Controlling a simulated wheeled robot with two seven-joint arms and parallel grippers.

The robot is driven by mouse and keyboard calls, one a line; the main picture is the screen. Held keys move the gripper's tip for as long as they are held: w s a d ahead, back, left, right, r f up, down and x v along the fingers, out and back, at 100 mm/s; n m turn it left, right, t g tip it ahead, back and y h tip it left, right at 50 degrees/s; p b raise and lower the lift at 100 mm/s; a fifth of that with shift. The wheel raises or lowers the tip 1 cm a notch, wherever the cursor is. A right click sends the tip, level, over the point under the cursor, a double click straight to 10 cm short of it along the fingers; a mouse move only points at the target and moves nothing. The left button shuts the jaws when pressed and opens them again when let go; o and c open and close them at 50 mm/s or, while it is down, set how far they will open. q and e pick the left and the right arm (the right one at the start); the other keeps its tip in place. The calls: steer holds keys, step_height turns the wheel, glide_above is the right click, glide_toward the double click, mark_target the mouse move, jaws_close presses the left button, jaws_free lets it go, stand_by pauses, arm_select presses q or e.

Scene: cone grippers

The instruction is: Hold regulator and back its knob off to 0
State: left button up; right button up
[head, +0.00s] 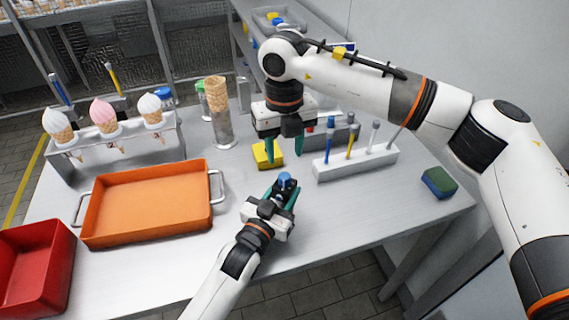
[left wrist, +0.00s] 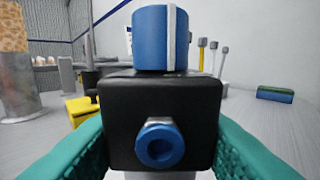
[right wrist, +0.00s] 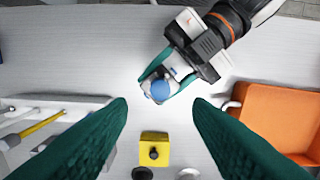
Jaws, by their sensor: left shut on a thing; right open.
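The regulator (left wrist: 160,105) is a black block with a blue port in front and a blue knob (left wrist: 160,38) on top; the knob carries a white stripe facing the left wrist camera. My left gripper (head: 285,190) is shut on the regulator's body, one teal finger on each side, and holds it upright. The blue knob also shows in the head view (head: 285,177) and from above in the right wrist view (right wrist: 161,90). My right gripper (head: 284,148) is open and empty, pointing down behind the regulator and apart from the knob.
A yellow block (head: 267,155) stands behind the regulator, close to my right gripper. A white rack (head: 355,163) with several thin tools is to the right, and a green-blue sponge (head: 439,181) farther right. An orange tray (head: 147,204), red bin (head: 35,262) and cone stand (head: 115,148) are left.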

steer(key=shift+r, duration=2.4)
arm_select(q)
steer(key=o, duration=1.2)
